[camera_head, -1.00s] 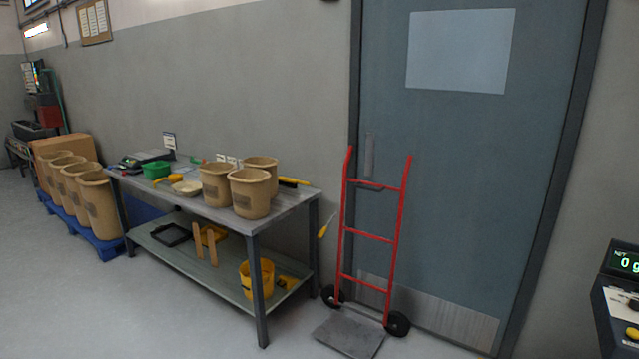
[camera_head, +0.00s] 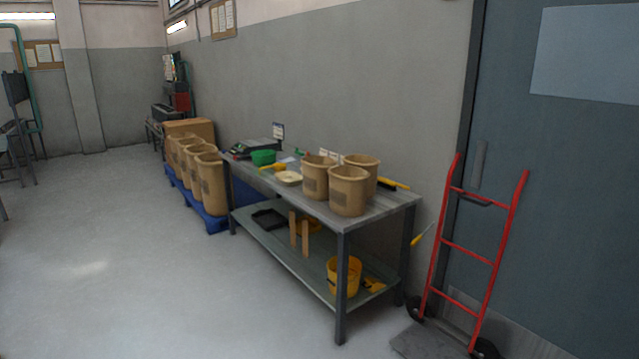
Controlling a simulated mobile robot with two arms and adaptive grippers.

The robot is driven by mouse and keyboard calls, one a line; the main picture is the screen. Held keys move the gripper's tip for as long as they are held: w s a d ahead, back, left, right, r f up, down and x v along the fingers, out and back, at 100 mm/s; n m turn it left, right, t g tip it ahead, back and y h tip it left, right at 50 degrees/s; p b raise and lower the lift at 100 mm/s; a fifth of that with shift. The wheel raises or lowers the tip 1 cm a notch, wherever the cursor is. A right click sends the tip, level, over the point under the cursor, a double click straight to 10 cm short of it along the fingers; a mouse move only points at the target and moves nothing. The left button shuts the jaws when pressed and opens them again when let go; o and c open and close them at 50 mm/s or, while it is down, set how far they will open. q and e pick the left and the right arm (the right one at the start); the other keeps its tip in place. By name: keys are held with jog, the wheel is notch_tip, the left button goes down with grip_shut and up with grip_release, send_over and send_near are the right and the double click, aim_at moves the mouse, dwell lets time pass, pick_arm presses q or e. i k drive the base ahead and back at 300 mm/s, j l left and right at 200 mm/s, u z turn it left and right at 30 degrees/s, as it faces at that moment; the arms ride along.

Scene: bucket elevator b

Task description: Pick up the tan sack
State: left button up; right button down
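Three tan open-topped sacks stand upright close together on the grey workbench: a front one (camera_head: 348,191), a left one (camera_head: 316,178) and a back one (camera_head: 366,166), partly hidden by the front one. Several more tan sacks (camera_head: 207,184) stand in a row on a blue pallet (camera_head: 217,223) left of the bench. I cannot tell which one is the task's sack. Neither of my grippers is in view.
The workbench (camera_head: 395,208) also holds a green container (camera_head: 263,157) and a pale bowl (camera_head: 288,178). A yellow bucket (camera_head: 343,275) is on its lower shelf. A red hand truck (camera_head: 473,250) stands at right by the door (camera_head: 560,190). The floor at left is clear.

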aim_at(314, 177)
jog(key=i+u, duration=0.1)
jog(key=i, duration=0.5)
jog(key=i+l+u, duration=0.1)
jog(key=i, duration=0.55)
jog(key=i+l+u, duration=0.1)
jog(key=i, duration=0.5)
